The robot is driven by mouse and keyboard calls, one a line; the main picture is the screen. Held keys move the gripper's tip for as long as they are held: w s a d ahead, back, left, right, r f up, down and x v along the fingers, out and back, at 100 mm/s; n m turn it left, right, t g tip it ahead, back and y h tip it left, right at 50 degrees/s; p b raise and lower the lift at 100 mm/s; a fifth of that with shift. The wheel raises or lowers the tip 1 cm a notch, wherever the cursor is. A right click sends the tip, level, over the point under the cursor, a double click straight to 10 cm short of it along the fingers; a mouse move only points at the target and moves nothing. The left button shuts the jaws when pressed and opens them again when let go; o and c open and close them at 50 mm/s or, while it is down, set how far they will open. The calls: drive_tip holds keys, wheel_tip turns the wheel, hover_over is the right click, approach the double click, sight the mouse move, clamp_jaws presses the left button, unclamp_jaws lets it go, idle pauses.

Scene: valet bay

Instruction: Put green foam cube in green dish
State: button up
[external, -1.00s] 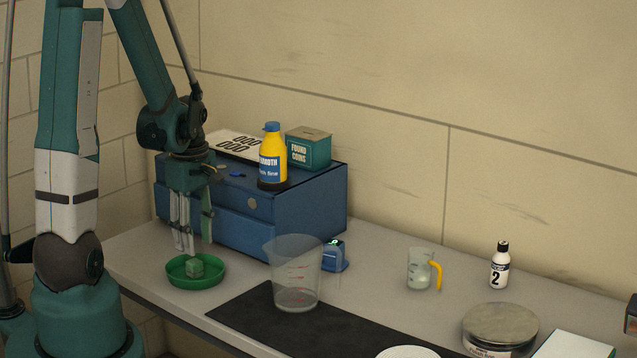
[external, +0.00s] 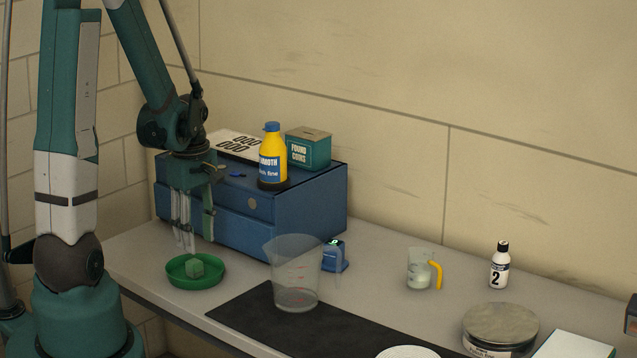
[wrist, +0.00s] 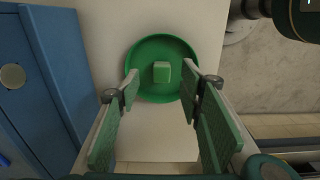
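The green foam cube (external: 195,267) lies inside the round green dish (external: 180,283) on the bench at the left. In the wrist view the cube (wrist: 162,72) rests near the middle of the dish (wrist: 140,57), clear of the rim. My gripper (external: 192,245) hangs above the dish and is apart from the cube. In the wrist view my gripper's fingers (wrist: 162,82) are wide apart with nothing between them.
A blue drawer unit (external: 300,212) stands behind the dish, with a yellow bottle (external: 272,158) and a coin box (external: 309,150) on top. A clear measuring jug (external: 294,272) stands to the right on a black mat (external: 250,311). A small beaker (external: 420,270) is farther right.

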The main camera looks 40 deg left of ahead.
drive_tip(key=s+d+r+m+t+b, duration=0.3)
drive_tip(key=d+r+m+b, duration=0.1)
drive_tip(key=d+r+m, duration=0.3)
drive_tip(key=s+d+r+m+t+b, duration=0.4)
drive_tip(key=d+r+m, duration=0.3)
drive_tip(key=d+m, duration=0.3)
drive_tip(key=shift+d+m+b, duration=0.15)
drive_tip(key=shift+m+b, duration=0.25)
drive_tip(key=shift+b, duration=0.15)
idle(0.4)
